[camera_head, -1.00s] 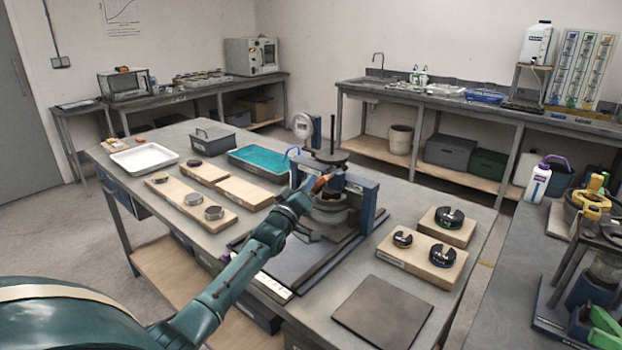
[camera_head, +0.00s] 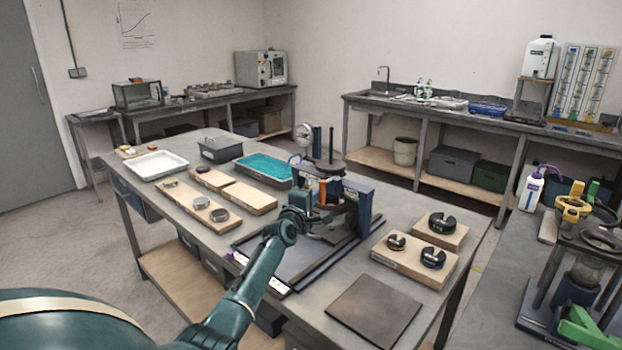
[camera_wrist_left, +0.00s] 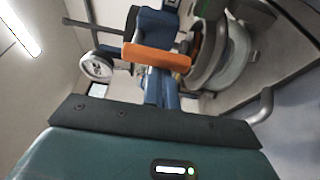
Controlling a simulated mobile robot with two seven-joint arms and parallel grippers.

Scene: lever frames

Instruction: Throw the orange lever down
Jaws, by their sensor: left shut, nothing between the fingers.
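The orange lever (camera_head: 323,190) is a short orange bar on the front of the blue press-like apparatus (camera_head: 363,212) on the central bench. In the left wrist view the orange lever (camera_wrist_left: 157,57) lies across the upper middle, in front of blue and grey parts. My left gripper (camera_head: 318,217) is shut and empty, just below and in front of the lever in the head view. In the left wrist view a gap shows between the lever and my dark gripper body. The fingertips are hard to make out. My right gripper is not in view.
A round dial gauge (camera_head: 304,134) and an upright rod (camera_head: 331,143) stand by the lever. Boards with dark slotted weights (camera_head: 433,257) sit to the right, and a teal tray (camera_head: 264,169) behind left. A flat dark plate (camera_head: 375,311) lies at the front.

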